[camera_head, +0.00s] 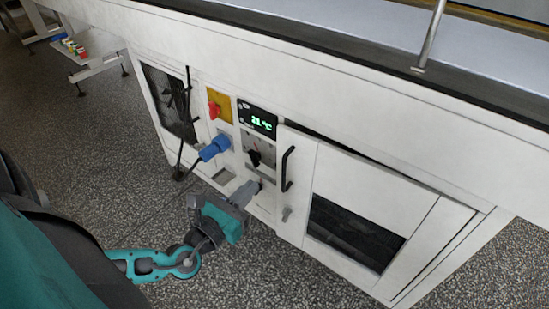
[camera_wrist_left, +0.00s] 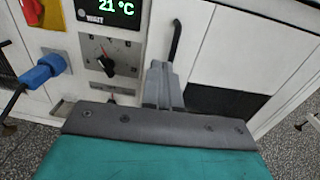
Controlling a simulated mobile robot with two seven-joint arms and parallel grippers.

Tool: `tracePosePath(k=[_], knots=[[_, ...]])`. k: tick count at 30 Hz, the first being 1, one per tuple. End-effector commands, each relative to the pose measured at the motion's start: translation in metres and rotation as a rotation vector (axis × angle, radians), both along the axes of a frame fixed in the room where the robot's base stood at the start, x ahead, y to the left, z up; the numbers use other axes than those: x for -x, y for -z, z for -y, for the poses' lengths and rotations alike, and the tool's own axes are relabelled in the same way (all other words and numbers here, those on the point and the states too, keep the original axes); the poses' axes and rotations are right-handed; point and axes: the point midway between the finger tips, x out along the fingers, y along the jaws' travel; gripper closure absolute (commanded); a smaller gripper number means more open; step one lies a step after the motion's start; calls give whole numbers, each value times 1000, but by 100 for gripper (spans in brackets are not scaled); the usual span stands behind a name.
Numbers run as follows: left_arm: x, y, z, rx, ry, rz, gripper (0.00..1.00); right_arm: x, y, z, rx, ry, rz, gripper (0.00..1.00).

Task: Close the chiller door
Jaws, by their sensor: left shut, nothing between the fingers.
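The chiller door (camera_head: 375,195) is the white panel with a dark window (camera_head: 355,232) on the right of the white cabinet in the head view. A dark gap runs along its top edge; I cannot tell how far ajar it stands. Its black handle (camera_head: 287,169) is upright near the door's left edge, and also shows in the left wrist view (camera_wrist_left: 175,40). My left gripper (camera_head: 254,187) is shut and empty, just left of and below the handle in the head view. In the wrist view its fingers (camera_wrist_left: 159,70) overlap the handle's lower end; contact is unclear. My right gripper is out of view.
Left of the door are a green 21 °C display (camera_head: 258,120), a black dial (camera_head: 255,157), a blue plug (camera_head: 214,148) with a dark cable, and a red switch on yellow (camera_head: 214,109). A small metal latch (camera_head: 286,213) sits below the handle. Speckled floor (camera_head: 270,275) is clear in front.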

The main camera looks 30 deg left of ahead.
Motion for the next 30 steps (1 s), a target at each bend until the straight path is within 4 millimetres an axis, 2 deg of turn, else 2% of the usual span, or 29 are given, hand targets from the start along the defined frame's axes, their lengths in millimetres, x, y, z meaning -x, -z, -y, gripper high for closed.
tracePosePath(k=[9, 15, 21, 30], knots=[[-66, 0, 0, 2, -3, 5, 100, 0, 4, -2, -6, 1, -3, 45], [-98, 0, 0, 3, -2, 3, 100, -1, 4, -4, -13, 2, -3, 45], [-115, 0, 0, 2, -1, 1, 100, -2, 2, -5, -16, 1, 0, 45], [-118, 0, 0, 2, -1, 0, 100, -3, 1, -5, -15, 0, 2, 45]])
